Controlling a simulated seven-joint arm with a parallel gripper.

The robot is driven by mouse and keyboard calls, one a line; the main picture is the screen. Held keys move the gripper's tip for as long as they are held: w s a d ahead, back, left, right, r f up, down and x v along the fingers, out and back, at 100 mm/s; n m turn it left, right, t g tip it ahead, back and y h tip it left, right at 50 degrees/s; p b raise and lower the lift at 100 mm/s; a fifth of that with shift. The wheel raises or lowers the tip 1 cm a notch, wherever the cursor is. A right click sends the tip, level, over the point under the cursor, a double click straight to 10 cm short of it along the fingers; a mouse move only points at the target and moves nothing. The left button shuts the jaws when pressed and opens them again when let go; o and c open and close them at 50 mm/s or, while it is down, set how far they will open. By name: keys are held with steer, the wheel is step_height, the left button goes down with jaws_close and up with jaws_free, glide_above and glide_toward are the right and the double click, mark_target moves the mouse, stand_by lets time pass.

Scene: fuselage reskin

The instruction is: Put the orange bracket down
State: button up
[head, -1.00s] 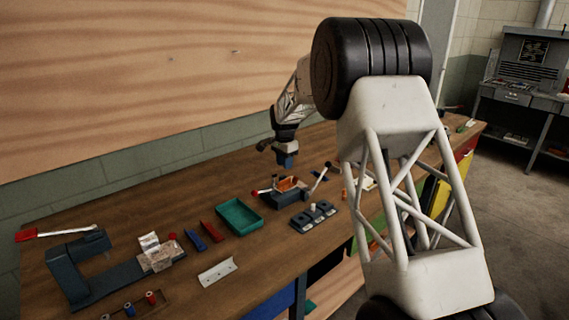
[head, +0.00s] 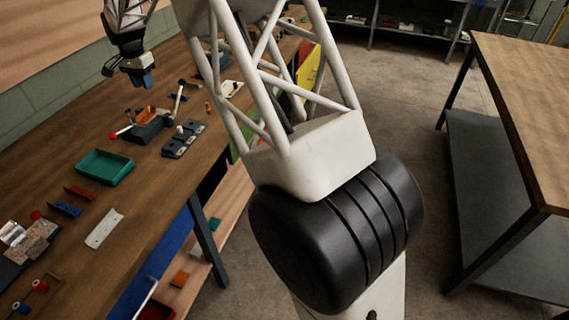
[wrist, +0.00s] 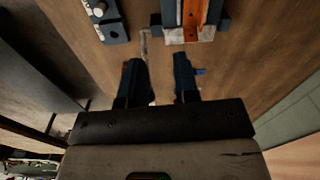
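The orange bracket (head: 147,114) sits in a dark blue clamp fixture (head: 150,133) on the workbench. In the wrist view the bracket (wrist: 194,18) lies in the fixture at the top edge, partly cut off by the frame. My gripper (head: 143,81) hangs above the bench over the fixture, apart from the bracket. In the wrist view its two dark fingers (wrist: 159,77) are spread, with only bench and part of a grey lever showing between them. The gripper is open and empty.
A teal tray (head: 104,167) lies left of the fixture, and a dark block with pale knobs (head: 184,139) lies to its right. Red-tipped levers stick out from the fixture. A white angled strip (head: 104,229) lies near the front edge. A second table (head: 530,110) stands at right.

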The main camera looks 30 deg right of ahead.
steer(key=s+d+r+n, duration=0.1)
steer(key=s+d+r, duration=0.35)
steer(key=s, duration=0.45)
steer(key=s+d+r+n+t, duration=0.1)
steer(key=s+d+r, duration=0.35)
steer(key=s, duration=0.45)
steer(key=s+d+r+n, duration=0.2)
steer(key=s+d+r, duration=0.25)
steer(key=s, duration=0.45)
steer(key=s+d+f+n, duration=0.1)
steer(key=s+d+f, duration=0.1)
steer(key=s, duration=0.8)
steer(key=s+d+f+n+t, duration=0.1)
steer(key=s+d+f, duration=0.1)
steer(key=s, duration=0.9)
steer(key=s+d+f+n, duration=0.1)
steer(key=s+d+f, duration=0.1)
steer(key=s, duration=0.9)
steer(key=shift+s+d+f+n, duration=0.3)
steer(key=shift+d+n, duration=0.1)
steer(key=shift+d, duration=0.45)
steer(key=shift+o, duration=0.5)
steer(key=shift+w, duration=0.15)
